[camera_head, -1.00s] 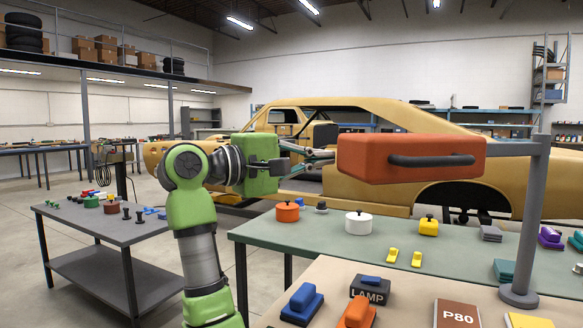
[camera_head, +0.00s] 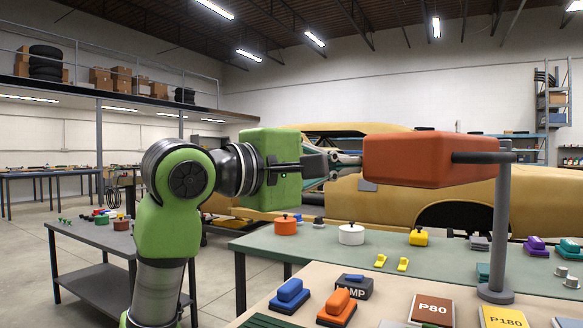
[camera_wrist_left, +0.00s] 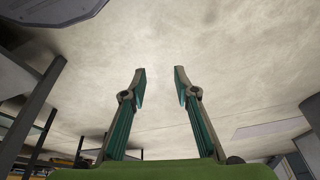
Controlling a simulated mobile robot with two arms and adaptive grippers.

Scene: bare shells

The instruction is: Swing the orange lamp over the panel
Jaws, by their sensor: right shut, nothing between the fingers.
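The orange lamp (camera_head: 415,158) is a long box held level on a dark bar from a grey upright post (camera_head: 502,225) at the right. The handle on the lamp's side does not show. The lamp hangs in front of the yellow car body (camera_head: 340,210) in the picture. I cannot tell which part is the panel. My left gripper (camera_wrist_left: 160,78) is open and empty above bare floor in the left wrist view.
The post stands on a beige table with a block marked LAMP (camera_head: 352,290), a blue sanding block (camera_head: 290,293) and an orange one (camera_head: 338,305). Behind is a green bench (camera_head: 300,245) with pots and small parts. A grey table (camera_head: 90,250) stands left.

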